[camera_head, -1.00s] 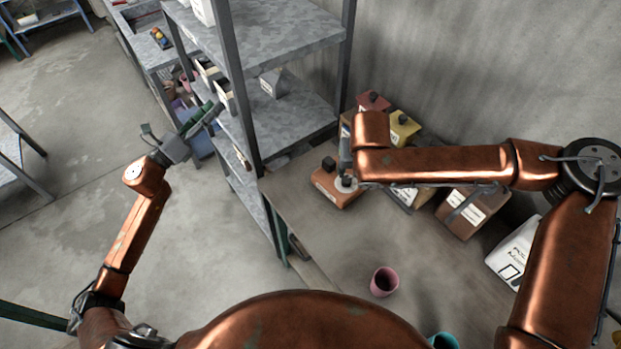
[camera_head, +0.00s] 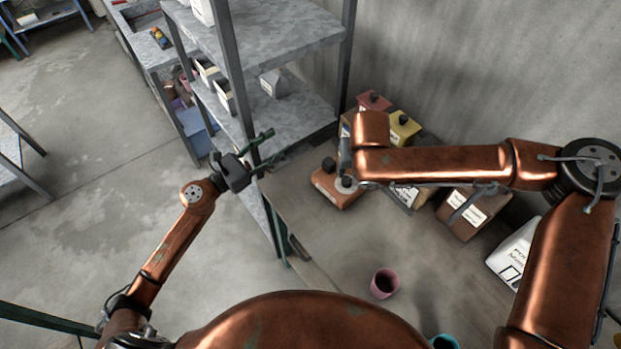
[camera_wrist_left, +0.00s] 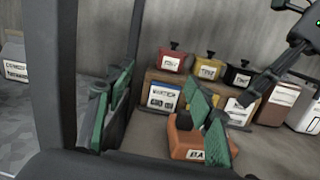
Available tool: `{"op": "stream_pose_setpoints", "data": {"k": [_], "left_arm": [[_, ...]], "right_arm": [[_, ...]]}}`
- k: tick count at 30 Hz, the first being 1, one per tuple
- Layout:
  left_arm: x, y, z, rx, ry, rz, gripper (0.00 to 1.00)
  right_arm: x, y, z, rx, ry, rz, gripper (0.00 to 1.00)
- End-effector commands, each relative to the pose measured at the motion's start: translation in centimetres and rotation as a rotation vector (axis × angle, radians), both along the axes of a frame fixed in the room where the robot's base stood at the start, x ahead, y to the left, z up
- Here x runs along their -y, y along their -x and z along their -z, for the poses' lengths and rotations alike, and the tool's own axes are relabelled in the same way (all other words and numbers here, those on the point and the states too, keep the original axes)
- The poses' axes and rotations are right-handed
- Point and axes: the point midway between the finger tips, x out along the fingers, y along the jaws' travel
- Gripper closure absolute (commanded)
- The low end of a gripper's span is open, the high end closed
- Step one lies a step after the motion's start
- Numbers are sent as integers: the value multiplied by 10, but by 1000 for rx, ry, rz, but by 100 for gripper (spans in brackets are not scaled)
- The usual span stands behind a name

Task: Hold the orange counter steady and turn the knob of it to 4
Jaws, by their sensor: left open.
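The orange counter (camera_head: 335,190), a low box with a dark knob and a round pale dial, stands near the table's left end. In the left wrist view the orange counter (camera_wrist_left: 187,153) shows its white label, partly covered by a green finger. My left gripper (camera_head: 268,149) is open and empty, left of the counter and apart from it, beside the shelf post. Its green fingers also show in the left wrist view (camera_wrist_left: 155,110). My right gripper (camera_head: 346,168) points down at the dial side of the counter. Its fingertips are mostly hidden, and I cannot tell whether they touch.
A grey metal shelf (camera_head: 290,112) with a dark upright post stands close to my left gripper. Red (camera_head: 373,101) and yellow (camera_head: 404,128) boxes stand behind the counter. A pink cup (camera_head: 384,282) stands in front on the table. The table between cup and counter is clear.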

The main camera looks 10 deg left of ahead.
Motion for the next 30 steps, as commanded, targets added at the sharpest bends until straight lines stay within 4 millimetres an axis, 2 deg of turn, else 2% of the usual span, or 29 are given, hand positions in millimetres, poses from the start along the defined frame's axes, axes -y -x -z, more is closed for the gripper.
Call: {"op": "stream_pose_setpoints", "data": {"k": [1, 3, 6, 10, 17, 30], "left_arm": [[17, 0, 26, -25, 5, -9, 51], [37, 2, 53, -48, 1, -19, 51], [65, 7, 86, -74, -7, -27, 51], [92, 13, 111, -93, -16, -31, 51], [113, 13, 125, -102, -23, -33, 51], [151, -33, 125, -102, -22, -32, 51]], "right_arm": [[0, 0, 0, 0, 0, 0, 71], [0, 0, 0, 0, 0, 0, 71], [0, 0, 0, 0, 0, 0, 71], [0, 0, 0, 0, 0, 0, 71], [0, 0, 0, 0, 0, 0, 71], [0, 0, 0, 0, 0, 0, 71]]}}
